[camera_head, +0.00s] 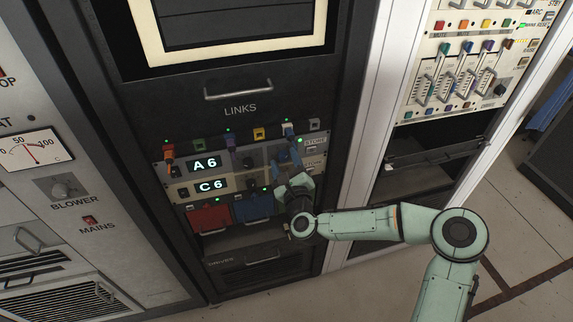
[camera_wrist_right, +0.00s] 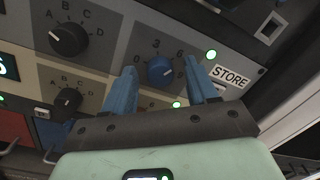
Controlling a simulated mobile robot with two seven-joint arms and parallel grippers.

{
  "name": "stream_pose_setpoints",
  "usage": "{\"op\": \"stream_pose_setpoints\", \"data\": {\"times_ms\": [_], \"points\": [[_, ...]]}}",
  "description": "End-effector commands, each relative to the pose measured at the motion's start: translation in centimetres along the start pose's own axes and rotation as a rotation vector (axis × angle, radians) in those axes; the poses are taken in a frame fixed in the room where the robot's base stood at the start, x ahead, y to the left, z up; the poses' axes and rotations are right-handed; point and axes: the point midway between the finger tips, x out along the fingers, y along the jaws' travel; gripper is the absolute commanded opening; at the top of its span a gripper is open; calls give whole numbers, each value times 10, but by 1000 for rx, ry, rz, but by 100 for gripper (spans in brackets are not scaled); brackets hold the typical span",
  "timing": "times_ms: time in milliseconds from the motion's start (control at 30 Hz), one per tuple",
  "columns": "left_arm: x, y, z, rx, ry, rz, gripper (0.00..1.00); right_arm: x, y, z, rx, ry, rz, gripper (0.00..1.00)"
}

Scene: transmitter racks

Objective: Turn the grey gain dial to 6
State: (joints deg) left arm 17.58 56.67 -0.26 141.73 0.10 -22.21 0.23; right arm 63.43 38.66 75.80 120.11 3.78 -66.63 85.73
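A blue dial (camera_wrist_right: 159,70) sits on the grey upper strip in the right wrist view. Marks 0, 3 and 6 show around it. Its white pointer mark is on its right side; I cannot tell exactly which number it meets. My right gripper (camera_wrist_right: 161,66) is open, with its blue fingers on either side of this dial and visible gaps to it. In the head view the right gripper (camera_head: 287,160) covers the dial. The display on the grey strip reads A 6 (camera_head: 205,163); the one on the cream strip reads C 6 (camera_head: 211,186). My left gripper is not in view.
Black lettered dials (camera_wrist_right: 68,39) and (camera_wrist_right: 68,100) lie left of the blue dial. A STORE label (camera_wrist_right: 230,76) and a green light (camera_wrist_right: 211,54) are at its right. Coloured plugs (camera_head: 199,144) line the row above; red (camera_head: 209,217) and blue drawers are below.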

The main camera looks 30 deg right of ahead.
Motion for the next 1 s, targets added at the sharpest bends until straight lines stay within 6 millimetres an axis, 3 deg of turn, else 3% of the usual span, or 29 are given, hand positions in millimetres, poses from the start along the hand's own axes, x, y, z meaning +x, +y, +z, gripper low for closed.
{"op": "stream_pose_setpoints", "data": {"times_ms": [167, 267, 600, 733, 1000], "points": [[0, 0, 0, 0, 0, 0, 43, -12, 0, -1, -1, 1, 3, 58], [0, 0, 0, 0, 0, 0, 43, -30, 0, -1, -4, 2, 4, 58], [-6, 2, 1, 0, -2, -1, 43, -112, 0, 0, -3, 1, 2, 58], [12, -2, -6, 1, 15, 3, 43, -118, -2, -4, 2, 1, -8, 58], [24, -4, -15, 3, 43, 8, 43, -130, 0, -2, 0, 1, -4, 58]]}}
